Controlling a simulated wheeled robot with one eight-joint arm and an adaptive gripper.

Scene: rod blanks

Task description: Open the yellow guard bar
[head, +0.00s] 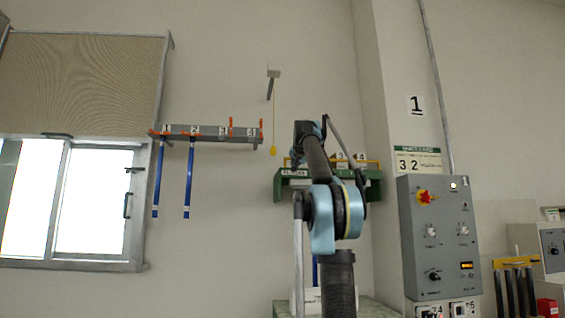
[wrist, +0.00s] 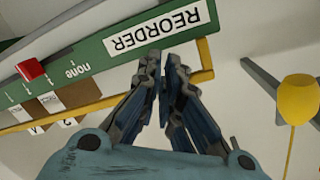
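The yellow guard bar (wrist: 93,106) runs along the front of the green rack (wrist: 95,62) in the wrist view, with a bent end at the right. In the head view the bar (head: 371,162) shows on the green rack (head: 374,190), partly hidden by my arm. My gripper (wrist: 162,60) is over the bar near its right end, below the REORDER label. Its two fingers are close together with only a thin gap. I see nothing held between them. Whether they touch the bar I cannot tell. The bar stands across the rack's front.
A yellow pull knob (wrist: 300,97) hangs right of my gripper, on a cord from a wall bracket (head: 273,73). A red marker (wrist: 31,69) sits on the rack's edge. A grey control panel (head: 436,240) stands at the right. Blue rods (head: 187,180) hang from a wall rack.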

